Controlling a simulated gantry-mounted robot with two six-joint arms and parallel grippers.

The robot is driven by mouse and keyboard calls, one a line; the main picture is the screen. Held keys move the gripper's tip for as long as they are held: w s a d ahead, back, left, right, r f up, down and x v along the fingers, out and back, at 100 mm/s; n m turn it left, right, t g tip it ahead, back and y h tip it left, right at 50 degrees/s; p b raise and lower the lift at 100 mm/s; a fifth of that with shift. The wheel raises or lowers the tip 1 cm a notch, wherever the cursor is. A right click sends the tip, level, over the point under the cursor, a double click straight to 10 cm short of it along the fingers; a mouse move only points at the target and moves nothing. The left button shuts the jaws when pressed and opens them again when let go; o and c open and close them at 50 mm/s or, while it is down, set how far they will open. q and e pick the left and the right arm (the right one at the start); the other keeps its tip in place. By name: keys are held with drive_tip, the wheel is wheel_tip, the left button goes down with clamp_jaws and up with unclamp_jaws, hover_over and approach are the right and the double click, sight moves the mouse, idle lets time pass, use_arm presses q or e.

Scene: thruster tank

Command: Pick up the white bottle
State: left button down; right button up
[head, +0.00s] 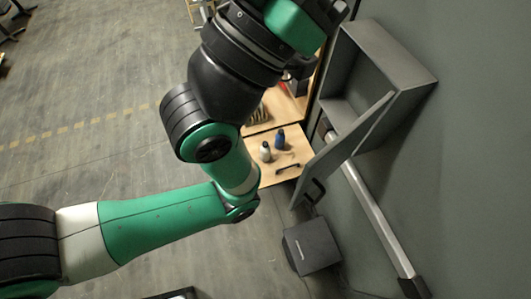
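The white bottle (265,153) is small, with a dark top, and appears to stand upright on a light wooden surface (272,178). It is just right of my green and black arm, and I see no gripper touching it. My arm crosses the view from the left edge and bends up to the top, covering part of the wooden surface. No gripper fingers can be made out for either arm.
A blue bottle (280,140) stands right beside the white one. A black handle (288,169) is near the surface's front edge. A grey cabinet (352,117) with an open door (335,155) is close on the right. A dark box (312,246) sits below.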

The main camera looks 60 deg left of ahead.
idle(0.4)
use_arm(q)
drive_tip(key=shift+c, duration=0.2)
unclamp_jaws()
idle(0.3)
